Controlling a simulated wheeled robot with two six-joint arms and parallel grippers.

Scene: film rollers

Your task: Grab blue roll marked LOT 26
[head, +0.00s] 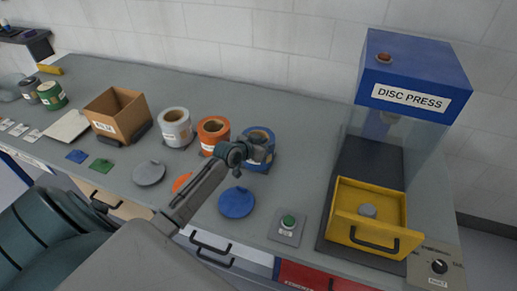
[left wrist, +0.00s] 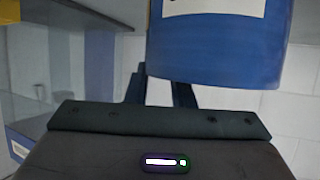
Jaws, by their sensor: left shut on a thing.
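The blue roll (head: 262,162) stands at the right end of the row of rolls on the grey worktop, with its open ring top showing. My left gripper (head: 253,152) is shut on its near side and covers part of it. The roll also fills the upper middle of the left wrist view (left wrist: 215,50), which looks upside down. Part of a white label shows there, but its text cannot be read. I cannot tell whether the roll touches the worktop. My right gripper is not in view.
An orange roll (head: 213,129) and a grey-white roll (head: 174,124) stand left. A cardboard box (head: 128,122) is farther left. The disc press (head: 415,75), with its yellow drawer (head: 380,234) open, stands right. A blue disc (head: 237,203) and green button (head: 288,221) lie in front.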

